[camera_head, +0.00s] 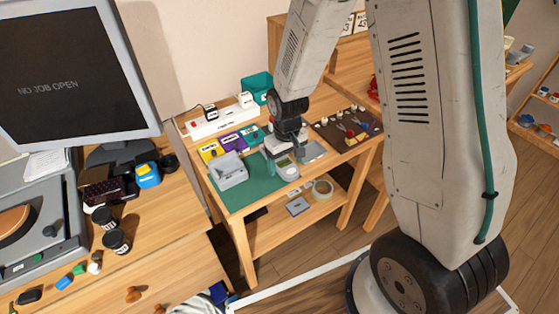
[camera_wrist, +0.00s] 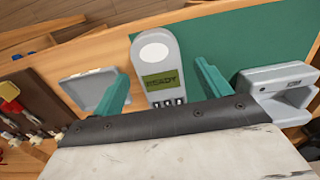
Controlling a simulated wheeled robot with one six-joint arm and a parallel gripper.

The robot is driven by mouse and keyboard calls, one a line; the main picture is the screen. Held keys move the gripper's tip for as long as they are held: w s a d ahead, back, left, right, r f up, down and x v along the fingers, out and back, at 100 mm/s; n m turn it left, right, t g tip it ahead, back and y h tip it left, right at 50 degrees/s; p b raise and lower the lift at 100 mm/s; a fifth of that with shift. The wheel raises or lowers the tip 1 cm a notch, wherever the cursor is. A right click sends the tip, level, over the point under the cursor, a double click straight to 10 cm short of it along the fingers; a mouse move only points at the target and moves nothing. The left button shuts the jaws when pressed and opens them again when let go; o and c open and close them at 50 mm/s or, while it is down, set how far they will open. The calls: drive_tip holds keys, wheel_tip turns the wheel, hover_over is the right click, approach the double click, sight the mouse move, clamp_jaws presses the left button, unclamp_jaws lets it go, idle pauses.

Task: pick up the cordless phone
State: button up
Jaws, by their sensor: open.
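The cordless phone, a pale grey handset with a green screen reading READY and dark keys, shows in the wrist view (camera_wrist: 155,50) and small in the head view (camera_head: 287,168). It is at the front edge of the green mat (camera_head: 262,195). My gripper (camera_head: 284,153) is open above the phone. In the wrist view, its teal fingers (camera_wrist: 163,75) stand apart on either side of the phone, with gaps to both. The phone's lower end is hidden by my gripper body. I cannot tell how high the fingertips are above the mat.
A grey box-like holder (camera_wrist: 285,85) is close to the right finger; it also shows in the head view (camera_head: 229,172). A flat grey tray (camera_wrist: 88,88) is near the left finger. A white power strip (camera_head: 215,125) and several coloured boxes stand behind. A brown tool mat (camera_head: 335,135) lies right.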

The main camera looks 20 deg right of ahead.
drive_tip(key=shift+f, duration=0.5)
drive_tip(key=c, duration=1.2)
drive_tip(key=shift+o, duration=0.2)
drive_tip(key=shift+r, duration=0.15)
